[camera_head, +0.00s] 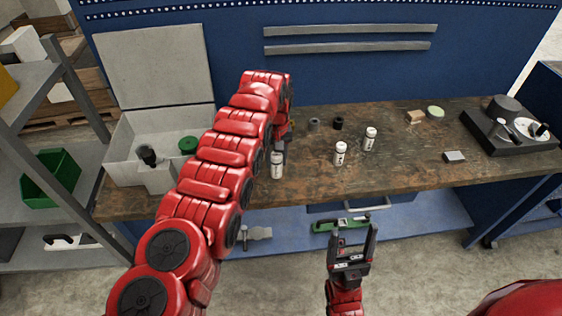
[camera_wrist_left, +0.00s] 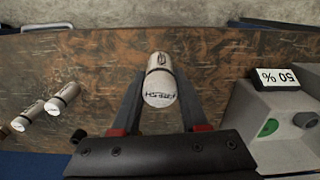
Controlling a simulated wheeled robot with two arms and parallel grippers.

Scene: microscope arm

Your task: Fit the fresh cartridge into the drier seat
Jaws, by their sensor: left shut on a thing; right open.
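A white cartridge with a label reading FRESH (camera_wrist_left: 160,85) is between the fingers of my left gripper (camera_wrist_left: 161,72), which is shut on it. In the head view this cartridge (camera_head: 277,166) is upright at the table's front, with the left gripper partly hidden behind my arm. Whether it touches the table I cannot tell. The drier looks to be the pale grey unit (camera_head: 121,172) at the left of the table, partly hidden by my arm. The left wrist view shows a grey block (camera_wrist_left: 246,112) with a 50 % display. My right gripper (camera_head: 352,238) is open and empty before the table.
Two similar white cartridges (camera_head: 341,154) (camera_head: 370,139) stand right of the held one. Small grey and black cylinders (camera_head: 314,124) (camera_head: 338,122) are behind. A black device (camera_head: 490,135) is at the far right. The table's front middle-right is clear.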

